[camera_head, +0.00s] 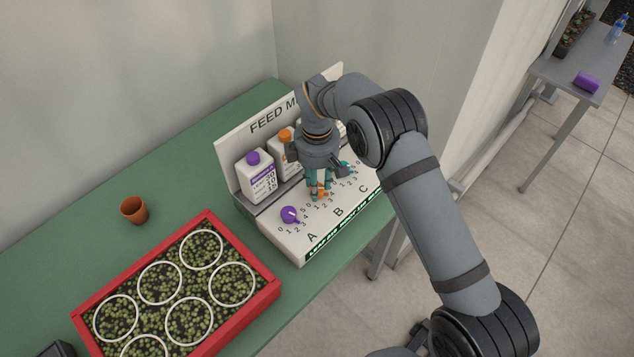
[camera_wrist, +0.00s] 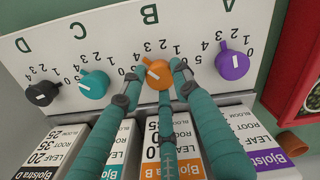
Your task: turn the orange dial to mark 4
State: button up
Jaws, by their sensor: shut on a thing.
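The orange dial (camera_wrist: 158,76) is on the white sloping panel (camera_head: 300,243), below the letter B in the wrist view. My gripper (camera_wrist: 156,79) has its teal fingers closed around the dial, with tips at its sides. The dial's white pointer slants to the upper left in the wrist view, towards the higher numbers near 4; I cannot tell whether it lines up exactly. In the head view my gripper (camera_head: 319,192) comes down from above, and its fingers mostly hide the orange dial.
A purple dial (camera_wrist: 232,64) and a teal dial (camera_wrist: 93,84) flank the orange one; a darker dial (camera_wrist: 42,93) is further left. Feed bottles (camera_head: 257,176) stand behind the panel. A red tray (camera_head: 276,287) and terracotta pot (camera_head: 134,210) are on the green bench.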

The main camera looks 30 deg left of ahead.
jog(key=shift+n, duration=0.5)
jog(key=o, duration=1.2)
notch_tip(320, 180, up, 12)
jog(key=shift+r, duration=0.1)
dwell(0.3)
notch_tip(320, 180, down, 12)
jog(key=shift+f, duration=0.15)
dwell(0.4)
